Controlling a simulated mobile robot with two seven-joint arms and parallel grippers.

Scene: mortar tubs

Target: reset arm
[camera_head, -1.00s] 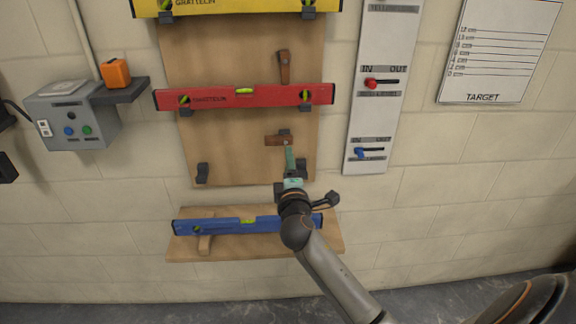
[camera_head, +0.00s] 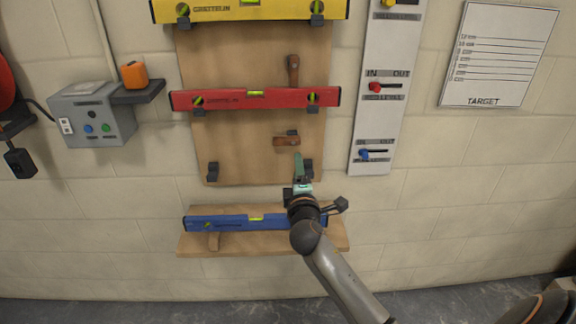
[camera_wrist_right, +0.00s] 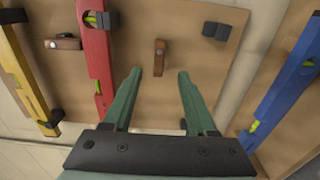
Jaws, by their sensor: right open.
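My right gripper (camera_head: 301,168) is in front of the lower part of the wooden board, above the blue level. In the right wrist view its two green fingers (camera_wrist_right: 160,78) are spread apart with nothing between them. A brown wooden latch (camera_head: 286,141) on the board lies just above the fingertips in the head view; it also shows beyond the fingers in the wrist view (camera_wrist_right: 160,58). The blue level (camera_head: 230,223) lies on a wooden shelf (camera_head: 200,243), partly hidden by my right wrist. My left gripper is not in view.
A red level (camera_head: 225,100) and a yellow level (camera_head: 210,12) hang on the board (camera_head: 245,155). An empty black bracket (camera_head: 212,172) is at its lower left. A slider panel (camera_head: 362,130), target sheet (camera_head: 495,60), and grey box (camera_head: 88,105) with an orange block (camera_head: 133,74) flank it.

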